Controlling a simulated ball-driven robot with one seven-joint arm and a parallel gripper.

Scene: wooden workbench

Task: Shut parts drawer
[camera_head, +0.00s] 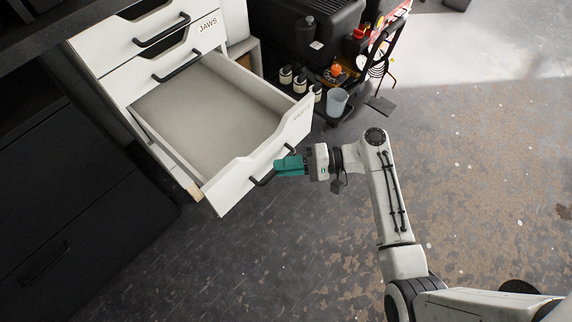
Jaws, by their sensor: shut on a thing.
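The parts drawer (240,175) is pulled well out of a white cabinet and looks empty inside. Its white front panel carries a small label, too small to read surely, and a black bar handle. My gripper (279,168), with teal fingers, is at this handle (263,180) on the outer face of the front. The fingers are shut on the handle, and they hide part of it. My arm reaches in from the lower right.
Dark cabinets (70,220) stand at the left. A black cart with bottles, a grey cup (337,102) and tools stands behind. The worn floor (480,170) is clear at the right.

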